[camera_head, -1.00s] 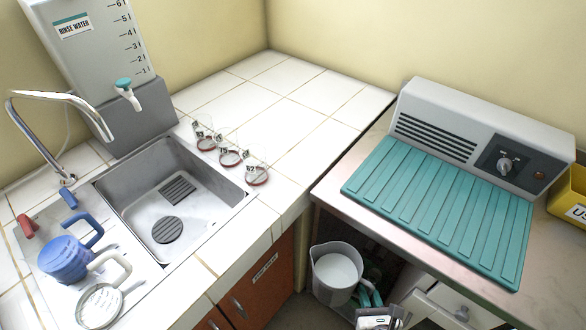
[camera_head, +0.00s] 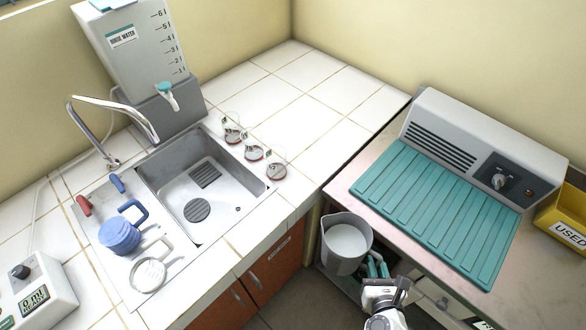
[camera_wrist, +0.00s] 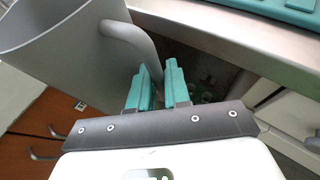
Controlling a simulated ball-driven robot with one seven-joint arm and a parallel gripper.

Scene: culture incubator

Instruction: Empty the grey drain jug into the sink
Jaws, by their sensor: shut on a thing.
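The grey drain jug (camera_head: 343,254) holds a whitish content and hangs near the front edge of the steel bench, tilted slightly. My gripper (camera_head: 377,268), with teal fingers, is shut on its handle at the jug's right side. In the wrist view the jug (camera_wrist: 65,55) fills the upper left, and its handle runs down to my gripper's fingers (camera_wrist: 158,88). The steel sink (camera_head: 212,190) is to the left in the white tiled counter. No standing water shows in it, and its dark round drain is visible.
A chrome tap (camera_head: 115,105) and a rinse water tank (camera_head: 135,50) stand behind the sink. A blue jug (camera_head: 119,236) and a clear jug (camera_head: 149,274) are on the sink's left side. Several small glass vessels (camera_head: 252,153) line its right rim.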

